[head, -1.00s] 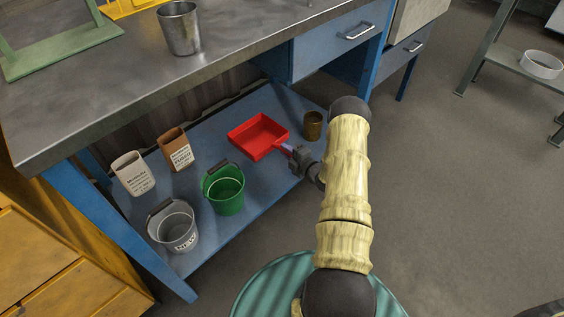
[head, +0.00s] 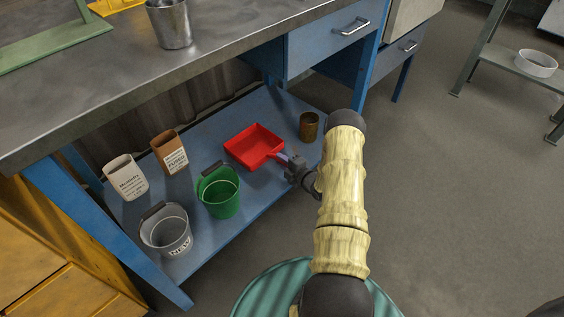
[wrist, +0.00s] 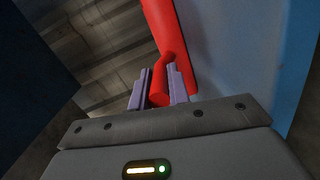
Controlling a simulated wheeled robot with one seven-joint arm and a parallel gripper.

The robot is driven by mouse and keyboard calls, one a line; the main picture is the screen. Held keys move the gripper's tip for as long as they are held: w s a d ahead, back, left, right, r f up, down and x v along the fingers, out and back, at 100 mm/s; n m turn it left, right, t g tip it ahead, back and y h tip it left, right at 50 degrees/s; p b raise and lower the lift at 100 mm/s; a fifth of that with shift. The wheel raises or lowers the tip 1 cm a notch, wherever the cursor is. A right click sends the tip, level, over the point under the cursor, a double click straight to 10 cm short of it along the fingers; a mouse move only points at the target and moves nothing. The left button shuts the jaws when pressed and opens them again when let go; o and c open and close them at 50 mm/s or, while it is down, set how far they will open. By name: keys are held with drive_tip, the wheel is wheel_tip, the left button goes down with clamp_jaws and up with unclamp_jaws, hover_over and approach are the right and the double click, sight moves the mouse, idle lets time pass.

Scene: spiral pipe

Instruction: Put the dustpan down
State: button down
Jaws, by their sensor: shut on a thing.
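The red dustpan (head: 254,146) is over the blue lower shelf (head: 250,203) of the workbench, its open side facing away from me. Its handle points toward my gripper (head: 286,160). In the wrist view my gripper (wrist: 159,88) is shut on the red handle (wrist: 162,30), which sits between the two purple fingers. I cannot tell whether the pan touches the shelf or hangs just above it.
A green bucket (head: 219,191) and a grey bucket (head: 167,230) stand left of the dustpan. A brown container (head: 170,151) and a white one (head: 125,177) stand behind them. A brass cup (head: 309,126) is close on the right. The steel worktop (head: 110,80) overhangs the shelf.

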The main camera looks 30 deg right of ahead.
drive_tip(key=c, duration=1.3)
unclamp_jaws()
drive_tip(key=shift+r, duration=0.15)
drive_tip(key=p+v, duration=0.6)
drive_tip(key=v, duration=0.6)
drive_tip(key=shift+s, duration=0.1)
